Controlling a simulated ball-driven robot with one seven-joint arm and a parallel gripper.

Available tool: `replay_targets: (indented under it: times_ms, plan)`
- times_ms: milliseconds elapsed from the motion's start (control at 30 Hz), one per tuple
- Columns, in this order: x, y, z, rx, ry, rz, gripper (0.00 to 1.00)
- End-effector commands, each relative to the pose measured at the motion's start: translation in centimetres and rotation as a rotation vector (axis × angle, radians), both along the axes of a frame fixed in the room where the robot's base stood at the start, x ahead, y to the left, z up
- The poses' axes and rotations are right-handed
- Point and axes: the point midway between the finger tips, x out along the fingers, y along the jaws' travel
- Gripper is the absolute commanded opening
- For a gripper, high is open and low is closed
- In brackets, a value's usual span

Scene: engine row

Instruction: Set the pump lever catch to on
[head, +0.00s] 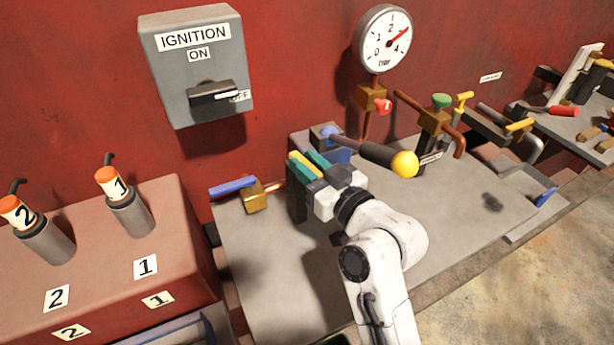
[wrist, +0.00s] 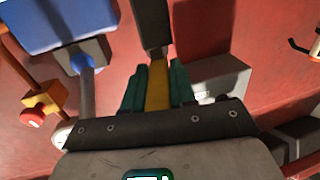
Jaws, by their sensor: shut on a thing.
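The pump lever (head: 376,152), with a dark shaft and yellow ball end, leans right from its blue-and-grey mount (head: 326,136) on the bench. My gripper (head: 308,163) is just left of and in front of that mount, with its teal fingers closed on a narrow yellow piece (wrist: 157,92). The yellow piece appears to be the lever catch, but no label on it is readable. A dark bar (wrist: 153,25) extends beyond the fingers in the wrist view. The mount's blue plate shows at the upper left there (wrist: 45,22). My gripper's body hides part of the bench and the catch.
A blue-handled brass valve (head: 254,197) is left of my gripper. A gauge (head: 384,38) and red-knobbed valve (head: 376,101) stand behind. A copper pipe with a green knob (head: 440,102) is to the right. The front right of the bench (head: 450,215) is mostly clear.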

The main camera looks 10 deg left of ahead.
Motion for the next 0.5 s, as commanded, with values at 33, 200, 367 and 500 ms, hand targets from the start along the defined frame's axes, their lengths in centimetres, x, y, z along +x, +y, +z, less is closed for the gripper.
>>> replay_targets:
  times_ms: [33, 200, 367, 500]
  plan:
    - [0.27, -0.32, -0.55, 0.001, -0.004, 0.009, 0.00]
    - [0.19, -0.36, -0.22, -0.002, -0.007, 0.050, 0.00]
    - [0.12, -0.32, -0.02, -0.003, -0.007, 0.060, 0.00]
    - [0.10, -0.30, 0.00, -0.004, -0.006, 0.060, 0.00]
